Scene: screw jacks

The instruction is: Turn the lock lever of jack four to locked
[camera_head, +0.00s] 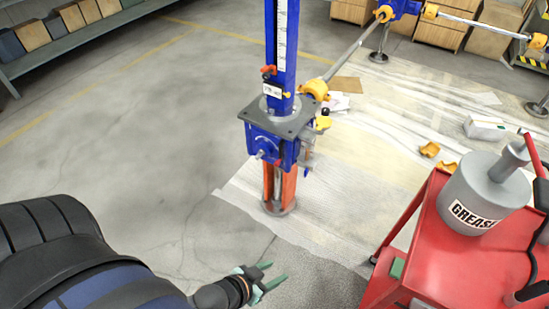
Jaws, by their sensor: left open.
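A screw jack stands in the middle, with a blue column (283,45) bearing a white scale, a grey top plate (300,122), a blue gearbox (262,146) and orange legs (289,185) on a round foot. A small red lever-like part (268,70) sticks out left of the column, just above a white label (273,90) too small to read. I cannot tell for sure whether it is the lock lever, or which number this jack has. My left gripper (274,272) is open and empty, with green fingers, below and apart from the jack. My right gripper is not in view.
A red cart (455,265) with a grey grease can (483,195) stands at the right. A shaft (350,52) with yellow couplings runs from this jack to another blue jack (403,5) at the back. Plastic sheeting covers the floor at right; the left floor (130,130) is clear.

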